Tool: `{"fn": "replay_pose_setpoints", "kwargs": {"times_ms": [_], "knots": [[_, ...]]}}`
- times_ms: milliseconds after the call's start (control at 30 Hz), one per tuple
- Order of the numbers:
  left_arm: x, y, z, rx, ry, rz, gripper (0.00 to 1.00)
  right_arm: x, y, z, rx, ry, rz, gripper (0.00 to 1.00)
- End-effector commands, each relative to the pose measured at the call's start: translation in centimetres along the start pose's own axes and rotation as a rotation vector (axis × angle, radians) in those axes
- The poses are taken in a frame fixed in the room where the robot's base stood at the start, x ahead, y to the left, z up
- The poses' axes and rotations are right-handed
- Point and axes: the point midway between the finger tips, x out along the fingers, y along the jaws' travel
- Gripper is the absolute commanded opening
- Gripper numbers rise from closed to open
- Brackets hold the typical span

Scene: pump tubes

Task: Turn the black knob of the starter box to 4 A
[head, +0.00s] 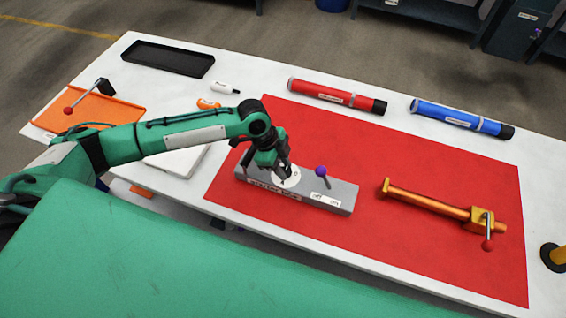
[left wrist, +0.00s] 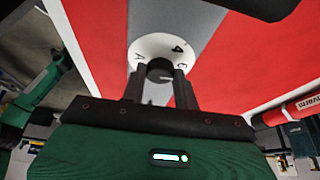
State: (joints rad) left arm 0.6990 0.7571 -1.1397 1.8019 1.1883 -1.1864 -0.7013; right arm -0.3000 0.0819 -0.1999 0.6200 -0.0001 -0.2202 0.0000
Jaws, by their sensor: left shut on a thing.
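The starter box (head: 330,191) is a long grey block lying on the red mat, with a white round dial and a purple-tipped lever (head: 321,172) on top. My left gripper (head: 284,176) points down at the dial (head: 294,181). In the left wrist view its two fingers are shut on the black knob (left wrist: 160,70) at the middle of the white dial (left wrist: 147,46). The figure 4 shows near the dial's far edge and a 3 to its right. A white mark shows on the knob, but its exact setting is hard to tell. My right gripper is not in view.
An orange tube with a red-tipped lever (head: 430,199) lies on the red mat (head: 400,160) at the right. A red tube (head: 330,93) and a blue tube (head: 455,116) lie behind. A black tray (head: 168,58) and an orange board (head: 110,110) are at the left.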

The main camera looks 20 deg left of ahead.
Motion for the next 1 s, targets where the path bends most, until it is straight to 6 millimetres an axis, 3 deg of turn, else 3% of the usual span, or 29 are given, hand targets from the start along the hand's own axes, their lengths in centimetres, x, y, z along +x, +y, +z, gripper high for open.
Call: {"fn": "replay_pose_setpoints", "kwargs": {"times_ms": [600, 1000], "knots": [[-0.5, 0.6, -0.5, -0.511, 0.002, -0.209, 0.07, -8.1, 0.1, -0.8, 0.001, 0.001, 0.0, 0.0], [-0.2, 0.7, -0.6, -0.776, 0.003, -0.319, 0.07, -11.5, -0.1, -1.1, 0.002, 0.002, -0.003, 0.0]]}}
